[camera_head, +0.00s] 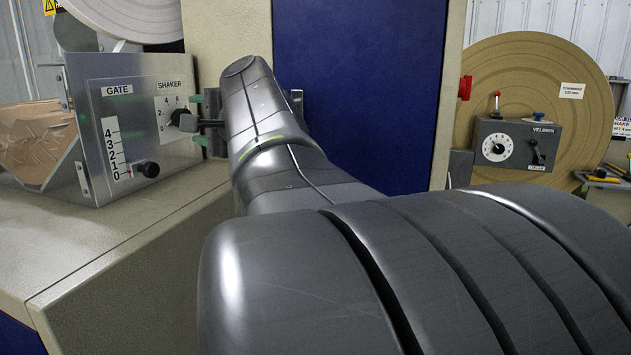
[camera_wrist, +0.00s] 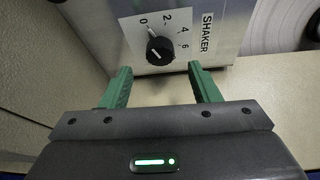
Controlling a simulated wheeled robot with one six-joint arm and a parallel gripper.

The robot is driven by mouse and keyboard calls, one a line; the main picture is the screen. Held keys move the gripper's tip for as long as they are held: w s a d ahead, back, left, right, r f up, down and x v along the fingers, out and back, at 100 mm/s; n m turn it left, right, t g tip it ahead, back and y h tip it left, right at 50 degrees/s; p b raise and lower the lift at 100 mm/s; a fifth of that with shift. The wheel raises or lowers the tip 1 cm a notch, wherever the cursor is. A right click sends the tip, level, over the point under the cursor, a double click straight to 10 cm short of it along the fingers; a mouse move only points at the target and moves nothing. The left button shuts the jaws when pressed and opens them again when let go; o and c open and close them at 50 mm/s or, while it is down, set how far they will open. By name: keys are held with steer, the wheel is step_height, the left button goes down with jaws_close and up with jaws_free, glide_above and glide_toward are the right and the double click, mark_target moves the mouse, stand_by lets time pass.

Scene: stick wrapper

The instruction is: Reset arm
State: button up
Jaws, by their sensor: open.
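My gripper (camera_wrist: 161,66) is open, its two green fingers apart and nothing held between them. In the wrist view, the black SHAKER knob (camera_wrist: 160,50) sits just beyond the fingertips, roughly centred between them. A gap seems to separate the fingers from the knob, though the exact distance is hard to judge. The knob has a white pointer mark, and its dial plate shows numbers from 0 to 6. In the head view, the gripper (camera_head: 202,122) is at the right side of the metal control box (camera_head: 112,95), partly hidden by my wrist.
The box also carries a GATE scale with a black knob (camera_head: 148,169) near 0. A beige machine ledge (camera_head: 110,240) lies below. A blue panel (camera_head: 350,90) stands behind my arm. A dial box (camera_head: 516,146) and a large brown roll (camera_head: 560,70) are at right.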

mark_target(175, 115)
steer(key=x, duration=0.5)
stand_by(0.3)
